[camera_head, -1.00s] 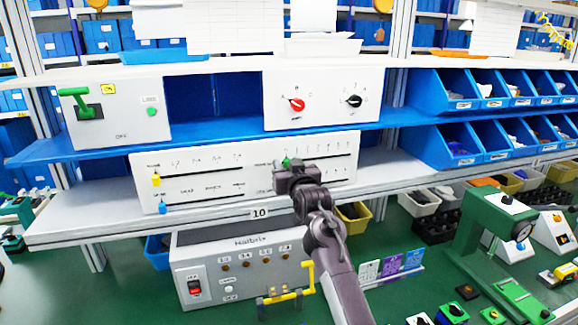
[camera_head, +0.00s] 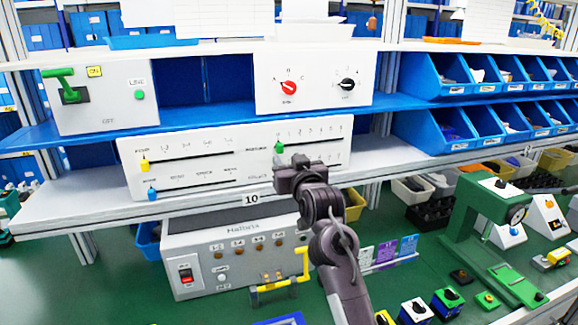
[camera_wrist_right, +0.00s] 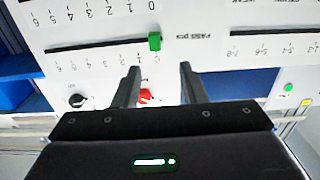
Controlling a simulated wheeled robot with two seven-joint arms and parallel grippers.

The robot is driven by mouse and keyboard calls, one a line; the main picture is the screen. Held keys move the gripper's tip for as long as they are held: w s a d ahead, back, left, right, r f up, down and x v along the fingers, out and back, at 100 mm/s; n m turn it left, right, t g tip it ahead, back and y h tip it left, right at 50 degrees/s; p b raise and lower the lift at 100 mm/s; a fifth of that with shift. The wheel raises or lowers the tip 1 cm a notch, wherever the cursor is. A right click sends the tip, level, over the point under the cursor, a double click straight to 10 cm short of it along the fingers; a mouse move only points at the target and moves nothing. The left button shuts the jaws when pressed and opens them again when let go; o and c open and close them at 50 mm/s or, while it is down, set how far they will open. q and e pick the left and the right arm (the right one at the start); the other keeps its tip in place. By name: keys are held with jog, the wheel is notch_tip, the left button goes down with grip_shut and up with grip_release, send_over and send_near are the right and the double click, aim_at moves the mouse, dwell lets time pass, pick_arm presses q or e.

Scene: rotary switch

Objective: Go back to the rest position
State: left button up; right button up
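My right gripper (camera_head: 296,164) is in front of the white slider panel (camera_head: 205,150), at its lower right part. In the right wrist view its two fingers (camera_wrist_right: 159,66) stand apart with nothing between them. The green slider knob (camera_head: 279,147) is just above the gripper and also shows beyond the fingertips in the wrist view (camera_wrist_right: 155,41). A red rotary knob (camera_head: 288,88) and a black rotary knob (camera_head: 347,85) sit on the upper white panel. In the wrist view the red knob (camera_wrist_right: 146,97) is partly hidden. My left gripper is not in view.
A box with a green lever (camera_head: 105,98) stands at the upper left. Blue bins (camera_head: 445,135) line the right. A grey control box (camera_head: 235,255) with a yellow handle stands below the shelf. A green press (camera_head: 480,215) is at the right.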

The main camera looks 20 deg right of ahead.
jog(key=s+f+g, duration=0.3)
jog(key=s+f, duration=0.5)
jog(key=f, duration=0.2)
jog(key=s+f+g, duration=0.4)
jog(key=s+f, duration=0.3)
jog(key=f, duration=0.3)
jog(key=s+f+n+g, duration=0.1)
jog(key=s+f+g, duration=0.35)
jog(key=s, duration=0.75)
jog(key=s+f+n+g, duration=0.1)
jog(key=s+f+g, duration=0.35)
jog(key=s, duration=0.75)
notch_tip(320, 180, down, 30)
jog(key=s, duration=0.2)
jog(key=s+d+f, duration=0.2)
jog(key=s+f, duration=0.8)
jog(key=s+d+f+g, duration=0.1)
jog(key=s+d+f, duration=0.1)
jog(key=s+f, duration=0.7)
jog(key=shift+s+f+h+b, duration=0.3)
jog(key=shift+s+f+b, duration=0.1)
